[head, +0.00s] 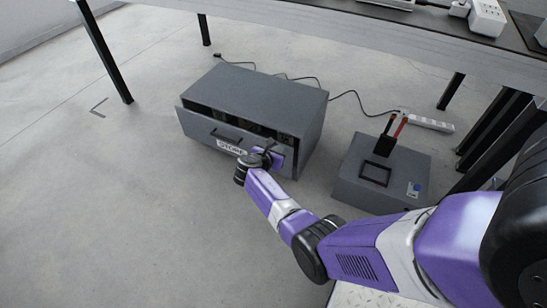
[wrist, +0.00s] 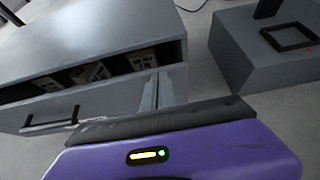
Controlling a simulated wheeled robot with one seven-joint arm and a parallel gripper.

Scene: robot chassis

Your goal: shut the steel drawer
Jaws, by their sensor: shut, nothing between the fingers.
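The steel drawer (head: 200,129) is a grey front with a dark bar handle (head: 227,137) and a white label, in a grey cabinet (head: 270,88). It stands partly open, with a dark gap along its top. In the wrist view the drawer front (wrist: 95,103) crosses the left, with its handle (wrist: 48,124) at lower left. My gripper (head: 271,150) is at the right part of the drawer front, right of the label. Its shut fingers (wrist: 157,92) show against the front's right end in the wrist view; I cannot tell whether they touch.
Small boxed items (wrist: 92,72) lie inside the drawer. A grey box (head: 352,182) with a square frame on top stands to the right. A table (head: 400,40) with dark legs spans above and behind. Cables run behind the cabinet. Floor at left is clear.

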